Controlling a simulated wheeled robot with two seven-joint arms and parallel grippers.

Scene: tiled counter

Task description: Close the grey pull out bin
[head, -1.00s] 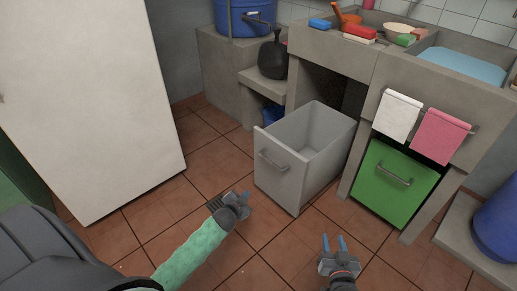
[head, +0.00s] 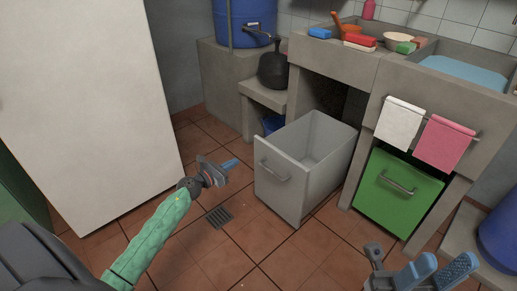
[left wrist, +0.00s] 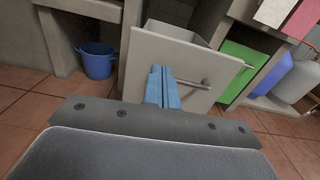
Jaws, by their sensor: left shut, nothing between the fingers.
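The grey pull out bin (head: 283,190) stands pulled out from under the counter, with its open top showing and nothing visible inside. Its bar handle (head: 275,172) is on the front panel. My left gripper (head: 230,164) is shut and empty, to the left of the bin's front and apart from it. In the left wrist view my left fingertips (left wrist: 163,87) are together in front of the grey front panel (left wrist: 140,75), left of the handle (left wrist: 193,84). My right gripper (head: 435,272) is at the lower right with its two blue fingers apart, empty, below the green bin.
A closed green bin (head: 400,190) is right of the grey one, under white (head: 400,120) and pink towels (head: 443,143). A blue bucket (left wrist: 97,60) stands behind the grey bin's left side. A white cabinet (head: 90,110) is at left. The tiled floor in front is clear.

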